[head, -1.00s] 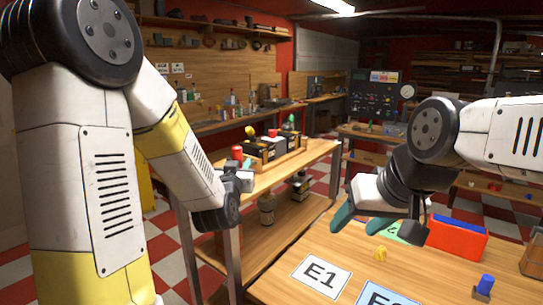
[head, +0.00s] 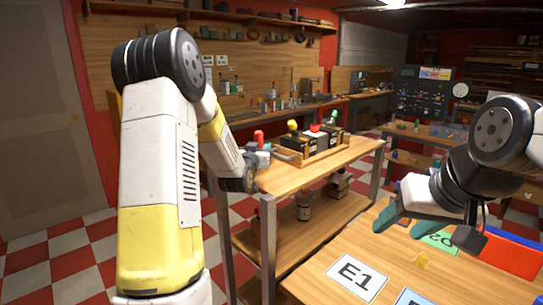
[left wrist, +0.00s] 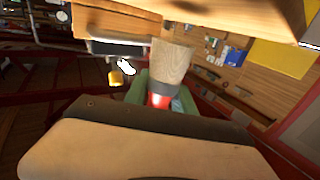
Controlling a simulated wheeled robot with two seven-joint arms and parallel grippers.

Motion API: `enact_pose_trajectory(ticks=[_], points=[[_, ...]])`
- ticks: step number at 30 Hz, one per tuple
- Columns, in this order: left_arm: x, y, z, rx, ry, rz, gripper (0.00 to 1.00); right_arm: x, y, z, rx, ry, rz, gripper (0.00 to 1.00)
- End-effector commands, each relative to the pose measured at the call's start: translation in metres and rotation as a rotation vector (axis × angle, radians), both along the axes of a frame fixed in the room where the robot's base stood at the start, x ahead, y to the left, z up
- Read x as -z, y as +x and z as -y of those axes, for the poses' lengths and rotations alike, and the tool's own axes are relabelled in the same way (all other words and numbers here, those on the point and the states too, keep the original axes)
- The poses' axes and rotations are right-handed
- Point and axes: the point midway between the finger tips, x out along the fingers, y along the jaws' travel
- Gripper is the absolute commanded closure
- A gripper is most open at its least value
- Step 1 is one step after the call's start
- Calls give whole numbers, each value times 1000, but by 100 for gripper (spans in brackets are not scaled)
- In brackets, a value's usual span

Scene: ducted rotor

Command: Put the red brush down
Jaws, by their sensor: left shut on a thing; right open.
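The red brush (head: 258,136) is in my left gripper (head: 262,158), at the near left end of the wooden bench. Its red end points up above the fingers. In the left wrist view the brush's red part (left wrist: 159,101) sits between the green fingers (left wrist: 162,92), with a dark band and a pale wood-coloured part beyond it. I cannot tell whether the brush touches the bench top. My right gripper (head: 403,222) is open and empty above the front table.
A wooden tray (head: 306,158) on the bench holds dark boxes with yellow, red and green tops, right of my left gripper. The bench top (head: 300,178) in front of the tray is bare.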

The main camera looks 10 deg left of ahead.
Motion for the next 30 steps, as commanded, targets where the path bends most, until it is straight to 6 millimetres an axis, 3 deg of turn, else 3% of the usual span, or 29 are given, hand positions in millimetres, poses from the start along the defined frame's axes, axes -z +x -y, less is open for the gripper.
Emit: enact_pose_trajectory(ticks=[1, 4, 15, 16, 19, 30], points=[[13, -1, 1, 1, -2, -8, 100, 0, 0, 0, 0, 0, 0, 44], [26, -1, 1, 1, -2, -6, 100, 0, 0, 0, 0, 0, 0, 44], [31, -1, 1, 1, -1, -4, 100, 0, 0, 0, 0, 0, 0, 44], [31, -1, 1, 1, -1, -4, 67, 0, 0, 0, 0, 0, 0, 44], [31, -1, 1, 1, -1, -3, 48, 0, 0, 0, 0, 0, 0, 44], [27, -1, 1, 1, -1, -2, 48, 0, 0, 0, 0, 0, 0, 44]])
